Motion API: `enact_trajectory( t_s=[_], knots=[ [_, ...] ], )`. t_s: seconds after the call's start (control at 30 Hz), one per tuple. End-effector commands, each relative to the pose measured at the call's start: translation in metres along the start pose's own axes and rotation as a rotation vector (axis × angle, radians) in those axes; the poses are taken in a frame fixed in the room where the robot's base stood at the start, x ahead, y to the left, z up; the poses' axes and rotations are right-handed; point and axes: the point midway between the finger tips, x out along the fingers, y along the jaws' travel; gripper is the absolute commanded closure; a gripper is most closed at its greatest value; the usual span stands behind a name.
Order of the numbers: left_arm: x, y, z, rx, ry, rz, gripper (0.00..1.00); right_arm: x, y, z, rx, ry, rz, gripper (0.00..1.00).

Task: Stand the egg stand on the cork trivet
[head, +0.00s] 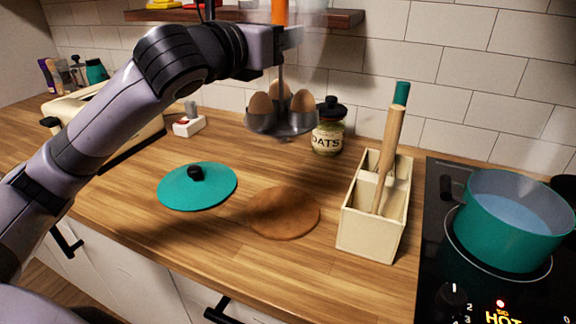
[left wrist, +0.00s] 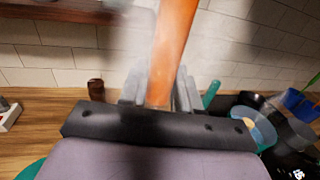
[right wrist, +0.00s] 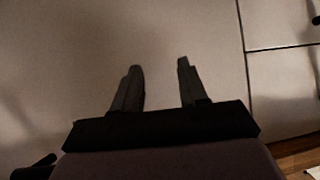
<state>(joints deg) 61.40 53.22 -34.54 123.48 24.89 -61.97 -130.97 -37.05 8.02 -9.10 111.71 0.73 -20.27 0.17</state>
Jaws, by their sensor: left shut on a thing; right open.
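The egg stand (head: 281,126) is a grey metal holder with several brown eggs and a tall central stem. It hangs upright in the air above the counter, in front of the oats jar. My left gripper (head: 281,40) is shut on its upper part; an orange handle shows between the fingers in the left wrist view (left wrist: 172,55). The cork trivet (head: 284,213) is a bare brown disc flat on the counter, below the stand and apart from it. My right gripper (right wrist: 160,85) is open and empty, low in front of pale cabinet fronts.
A teal lid (head: 197,187) lies left of the trivet. A cream utensil box (head: 366,235) with a wooden tool stands right of it. An oats jar (head: 328,128) is behind. A teal pot (head: 513,220) sits on the hob. A shelf (head: 340,18) is above.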

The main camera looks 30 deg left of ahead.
Motion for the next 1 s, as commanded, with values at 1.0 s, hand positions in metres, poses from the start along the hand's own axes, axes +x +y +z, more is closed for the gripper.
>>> enact_trajectory(
  t_s=[1.0],
  knots=[
    [-0.001,0.0,-0.167,-0.001,-0.001,-0.001,1.0,0.024,-0.001,0.036,0.001,-0.004,-0.001,0.57]
  ],
)
